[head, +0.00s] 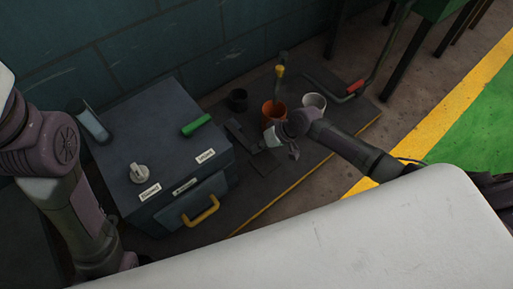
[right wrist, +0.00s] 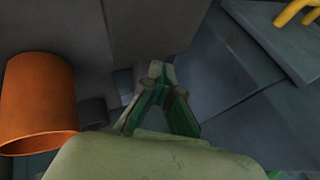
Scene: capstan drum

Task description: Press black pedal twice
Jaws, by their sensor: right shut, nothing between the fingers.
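The black pedal (head: 241,133) appears as a dark, narrow plate on the dark platform, between the grey box and the orange pot. Its edges blend into the platform, so I cannot tell whether it is pressed down. My right gripper (head: 291,152) is shut and empty, low over the platform, to the right of the pedal and just in front of the orange pot. In the right wrist view its fingertips (right wrist: 157,76) come together in front of dark surfaces; contact is unclear.
The orange pot (head: 273,111) also shows in the right wrist view (right wrist: 38,100). A white pot (head: 314,101) and a black pot (head: 238,98) stand close by. The grey box (head: 165,150) has a yellow handle (head: 201,211), a green lever (head: 196,125) and a white knob (head: 139,173).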

